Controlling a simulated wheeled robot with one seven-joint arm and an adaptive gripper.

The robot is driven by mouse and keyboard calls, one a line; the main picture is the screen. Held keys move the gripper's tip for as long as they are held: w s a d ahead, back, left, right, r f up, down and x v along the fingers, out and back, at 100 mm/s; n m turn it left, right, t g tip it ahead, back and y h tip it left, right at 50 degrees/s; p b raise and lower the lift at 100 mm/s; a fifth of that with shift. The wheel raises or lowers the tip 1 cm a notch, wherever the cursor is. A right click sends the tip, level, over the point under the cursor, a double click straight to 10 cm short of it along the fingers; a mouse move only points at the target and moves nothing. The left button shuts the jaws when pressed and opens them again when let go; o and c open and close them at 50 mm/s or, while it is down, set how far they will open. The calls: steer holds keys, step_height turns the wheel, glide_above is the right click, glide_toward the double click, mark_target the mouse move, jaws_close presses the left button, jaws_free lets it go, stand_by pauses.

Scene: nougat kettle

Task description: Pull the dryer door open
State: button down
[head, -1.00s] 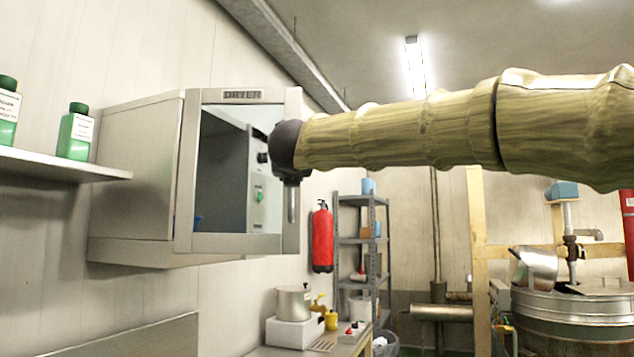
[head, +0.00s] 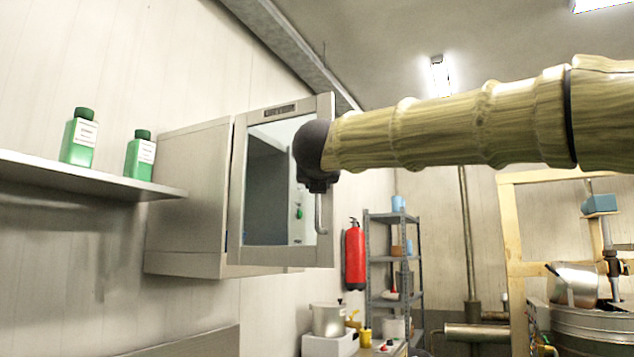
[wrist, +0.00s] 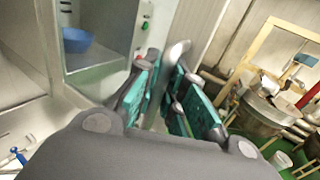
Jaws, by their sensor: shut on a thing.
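The dryer (head: 188,200) is a grey metal box on the left wall. Its door (head: 282,257) has a metal frame around a glass pane and looks ajar, swung out at its right side, with the hinge side at left. The vertical bar handle (head: 322,215) is on the door's right edge. My gripper (head: 318,186) is at the handle's upper part, largely hidden behind my wrist. In the wrist view, the teal finger pads (wrist: 172,98) are closed around the handle (wrist: 178,52). A blue bowl (wrist: 76,40) shows inside the dryer.
A wall shelf (head: 90,178) with two green bottles (head: 140,155) is left of the dryer. A red fire extinguisher (head: 355,255) and a grey rack (head: 372,275) stand beyond the door. A kettle (head: 585,325) is at lower right.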

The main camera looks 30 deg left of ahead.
steer(key=shift+d+r, duration=0.1)
steer(key=c, duration=1.5)
jaws_free()
steer(key=shift+d, duration=0.1)
steer(key=v, duration=1.2)
